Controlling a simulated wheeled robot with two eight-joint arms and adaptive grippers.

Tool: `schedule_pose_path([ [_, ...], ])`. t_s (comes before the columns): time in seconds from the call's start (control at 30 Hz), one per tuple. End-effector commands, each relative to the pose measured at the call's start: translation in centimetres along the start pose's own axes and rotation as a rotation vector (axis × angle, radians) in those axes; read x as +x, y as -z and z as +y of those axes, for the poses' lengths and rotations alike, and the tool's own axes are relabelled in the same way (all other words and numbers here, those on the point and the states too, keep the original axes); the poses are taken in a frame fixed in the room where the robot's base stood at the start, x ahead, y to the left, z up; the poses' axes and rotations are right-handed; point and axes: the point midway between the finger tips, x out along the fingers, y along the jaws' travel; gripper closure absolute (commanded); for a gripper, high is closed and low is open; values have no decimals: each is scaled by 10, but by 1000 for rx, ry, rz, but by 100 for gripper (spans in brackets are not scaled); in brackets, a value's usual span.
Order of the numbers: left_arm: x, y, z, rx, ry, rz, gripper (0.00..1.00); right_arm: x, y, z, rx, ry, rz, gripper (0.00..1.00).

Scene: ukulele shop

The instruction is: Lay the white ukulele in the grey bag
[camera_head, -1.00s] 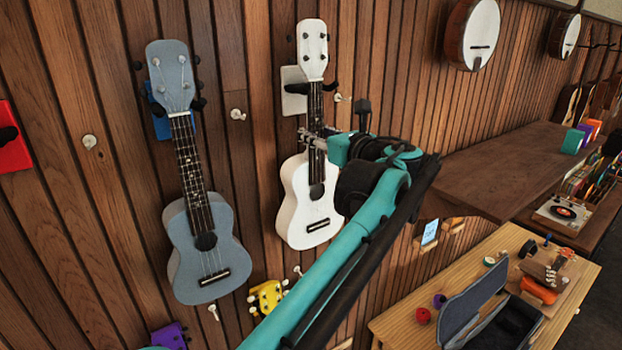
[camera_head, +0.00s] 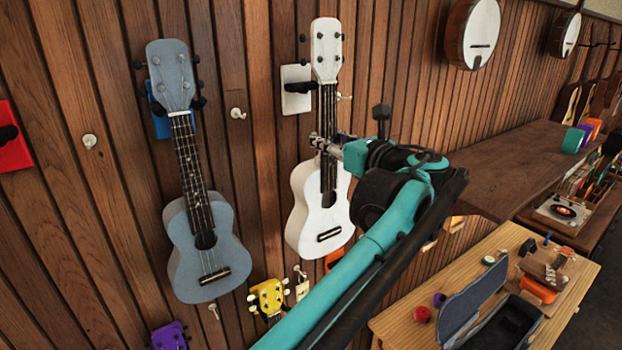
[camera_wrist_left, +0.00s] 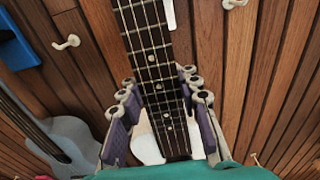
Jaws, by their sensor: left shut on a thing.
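The white ukulele (camera_head: 308,225) hangs upright in front of the wooden wall, its head now to the right of its white wall hanger (camera_head: 296,100). My left gripper (camera_head: 326,146) is shut around its neck, below the head. In the left wrist view, the gripper's purple-padded fingers (camera_wrist_left: 162,104) sit on both sides of the dark fretboard (camera_wrist_left: 152,62). The grey bag (camera_head: 478,290) lies open on the wooden table at the lower right, its lid raised and its dark inside partly cut off by the frame. My right gripper is not in view.
A blue-grey ukulele (camera_head: 210,250) hangs to the left. Yellow (camera_head: 268,296) and purple (camera_head: 170,337) ukulele heads show below. A brown shelf (camera_head: 515,165) juts out at the right, above the table (camera_head: 405,325). A small ukulele with an orange part (camera_head: 538,288) lies beside the bag.

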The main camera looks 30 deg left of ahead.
Motion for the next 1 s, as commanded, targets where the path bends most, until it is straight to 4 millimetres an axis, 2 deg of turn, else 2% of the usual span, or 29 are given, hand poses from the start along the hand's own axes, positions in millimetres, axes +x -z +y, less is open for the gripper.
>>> schedule_pose_path([
  [0.5, -6, 0, 0, 0, -1, -1, 100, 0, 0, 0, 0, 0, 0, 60],
  [1.0, -31, 1, 0, 0, 1, -1, 100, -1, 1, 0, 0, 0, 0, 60],
])
